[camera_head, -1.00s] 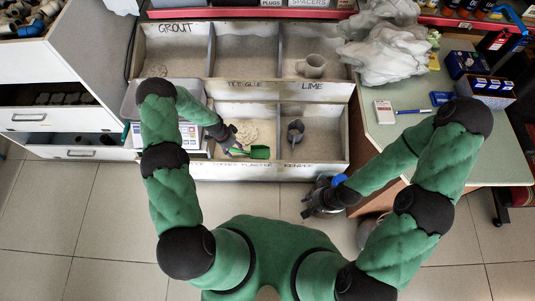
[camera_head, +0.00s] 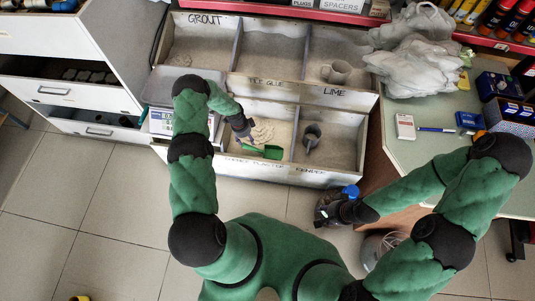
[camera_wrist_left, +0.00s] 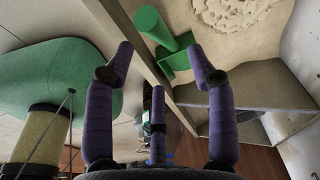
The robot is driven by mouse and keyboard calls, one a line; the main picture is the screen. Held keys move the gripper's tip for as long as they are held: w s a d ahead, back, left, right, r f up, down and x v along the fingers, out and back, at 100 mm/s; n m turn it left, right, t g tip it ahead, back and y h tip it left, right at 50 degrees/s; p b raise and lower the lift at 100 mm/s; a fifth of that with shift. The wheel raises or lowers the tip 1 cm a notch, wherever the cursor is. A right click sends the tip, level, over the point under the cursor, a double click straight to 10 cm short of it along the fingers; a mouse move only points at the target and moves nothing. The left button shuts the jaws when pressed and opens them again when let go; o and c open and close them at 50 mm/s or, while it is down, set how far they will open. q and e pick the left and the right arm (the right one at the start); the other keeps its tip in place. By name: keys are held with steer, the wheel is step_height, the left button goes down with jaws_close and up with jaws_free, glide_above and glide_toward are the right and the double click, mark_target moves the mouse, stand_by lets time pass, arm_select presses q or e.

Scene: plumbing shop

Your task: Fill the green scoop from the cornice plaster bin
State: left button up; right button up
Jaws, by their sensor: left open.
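The green scoop (camera_head: 265,152) lies in the cornice plaster bin (camera_head: 281,129), the lower-row bin with a pale patterned mound of plaster (camera_head: 262,134), near its front wall. The scoop also shows in the left wrist view (camera_wrist_left: 152,27), beyond the fingertips. My left gripper (camera_head: 247,138) hangs over the bin at the scoop's left end. Its fingers (camera_wrist_left: 160,55) are spread and hold nothing in the wrist view. I cannot tell whether a finger touches the scoop. My right gripper (camera_head: 330,208) is low, right of the bins, next to something blue; its fingers are unclear.
A grey scoop-like cup (camera_head: 312,134) stands in the render bin on the right, and a mug (camera_head: 337,72) in the lime bin behind. A scale (camera_head: 178,120) stands left of the bins. A green-topped table (camera_head: 437,150) with white sacks is on the right.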

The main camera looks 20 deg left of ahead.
mark_target(248, 146)
arm_select(q)
steer(key=f, duration=0.1)
steer(key=f+b, duration=0.1)
steer(key=f, duration=0.2)
steer(key=shift+d+b, duration=0.3)
steer(key=shift+b, duration=0.05)
steer(key=shift+w+d+f, duration=0.1)
steer(key=shift+d+f, duration=0.05)
steer(key=shift+f, duration=0.75)
steer(key=shift+w+d+f, duration=0.1)
steer(key=shift+f, duration=0.75)
steer(key=shift+c, duration=0.3)
jaws_close()
step_height(248, 146, up, 12)
steer(key=p, duration=0.7)
